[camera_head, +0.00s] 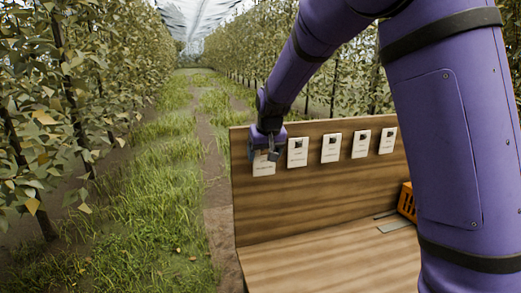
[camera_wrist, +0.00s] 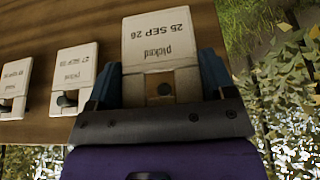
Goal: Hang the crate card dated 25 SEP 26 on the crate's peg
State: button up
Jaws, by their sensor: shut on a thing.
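A white card printed "picked 25 SEP 26" (camera_wrist: 160,45) is between the fingers of my gripper (camera_wrist: 158,88) in the wrist view, its text upside down there. In the head view, my gripper (camera_head: 267,150) is at the leftmost card (camera_head: 263,167) on the upright wooden board, and its fingers cover the card's top. The gripper is shut on this card. The card is at the board; I cannot tell whether it is still on its peg. An orange crate (camera_head: 407,203) shows partly at the right, mostly hidden behind my arm; its peg is not visible.
Several more white cards hang in a row to the right, the nearest one (camera_head: 298,152) close to my gripper. The wooden board (camera_head: 320,205) rises behind a wooden bench top (camera_head: 330,265), largely bare. Grey flat strips (camera_head: 395,226) lie near the crate. Grass and tree rows lie left.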

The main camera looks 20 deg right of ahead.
jog(key=shift+w+f, duration=0.1)
jog(key=shift+w, duration=1.8)
jog(key=shift+f, duration=0.1)
jog(key=shift+f, duration=0.1)
jog(key=o, duration=0.9)
jog(key=shift+c, duration=0.2)
jog(key=v, duration=1.1)
